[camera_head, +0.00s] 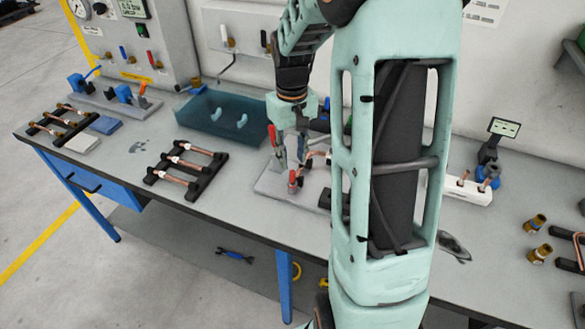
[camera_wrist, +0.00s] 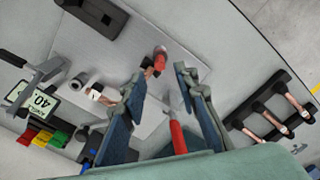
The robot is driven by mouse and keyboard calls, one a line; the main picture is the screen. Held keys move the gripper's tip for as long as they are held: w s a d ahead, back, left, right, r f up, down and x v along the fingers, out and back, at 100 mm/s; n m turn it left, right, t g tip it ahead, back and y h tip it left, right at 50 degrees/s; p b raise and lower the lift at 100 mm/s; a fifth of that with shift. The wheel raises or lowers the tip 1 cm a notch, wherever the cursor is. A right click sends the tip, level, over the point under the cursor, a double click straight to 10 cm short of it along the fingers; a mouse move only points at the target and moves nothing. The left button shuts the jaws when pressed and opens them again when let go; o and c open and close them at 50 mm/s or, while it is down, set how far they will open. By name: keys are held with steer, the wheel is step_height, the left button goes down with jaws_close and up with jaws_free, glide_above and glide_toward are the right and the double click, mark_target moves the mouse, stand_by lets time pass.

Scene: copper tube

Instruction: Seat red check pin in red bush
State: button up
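My gripper (camera_head: 291,158) points down over the pale fixture plate (camera_head: 270,184). In the wrist view its two fingers (camera_wrist: 160,72) are apart, with a clear gap. A red-handled pin with a grey shaft (camera_wrist: 178,136) shows in that gap, nearer the right finger; I see no finger closed on it. What looks like the same red handle (camera_head: 271,135) shows at the left of the fingers in the head view. The red bush (camera_head: 294,181) stands on the plate below the gripper, and in the wrist view (camera_wrist: 160,60) it lies just beyond the fingertips.
A copper tube (camera_wrist: 132,92) lies close by the left finger. A black rack of copper tubes (camera_head: 187,168) stands to the left, a translucent blue tray (camera_head: 222,117) behind. A white block (camera_head: 467,190) is at the right. My arm hides part of the bench.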

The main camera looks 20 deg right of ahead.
step_height(320, 180, up, 6)
steer(key=shift+f, duration=0.2)
stand_by(0.4)
